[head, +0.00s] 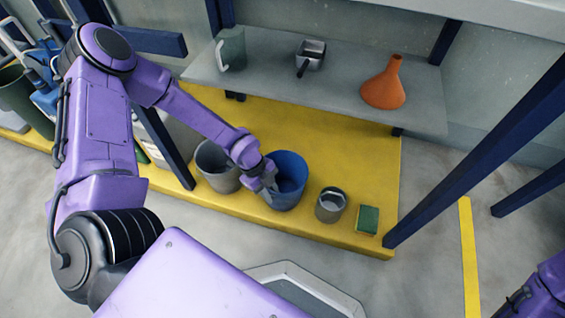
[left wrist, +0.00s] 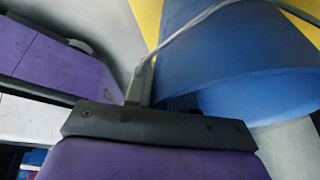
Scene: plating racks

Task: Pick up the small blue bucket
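The small blue bucket (head: 289,178) stands on the yellow platform, between a grey bucket and a small metal pail. My left gripper (head: 268,184) is at its left rim. In the left wrist view the blue bucket (left wrist: 240,60) fills the upper right, with its wire handle crossing in front. One finger of the left gripper (left wrist: 160,92) lies against the outside of the wall. The other is mostly hidden at the bucket. The fingers are close together with the wall between them. My right gripper is out of view; only part of that arm shows at the lower right.
The grey bucket (head: 216,166) stands close on the left. The metal pail (head: 331,205) and a green sponge (head: 368,219) are on the right. A shelf (head: 270,75) above holds a pitcher, a metal scoop and an orange funnel (head: 385,85). Blue posts (head: 480,150) frame the rack.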

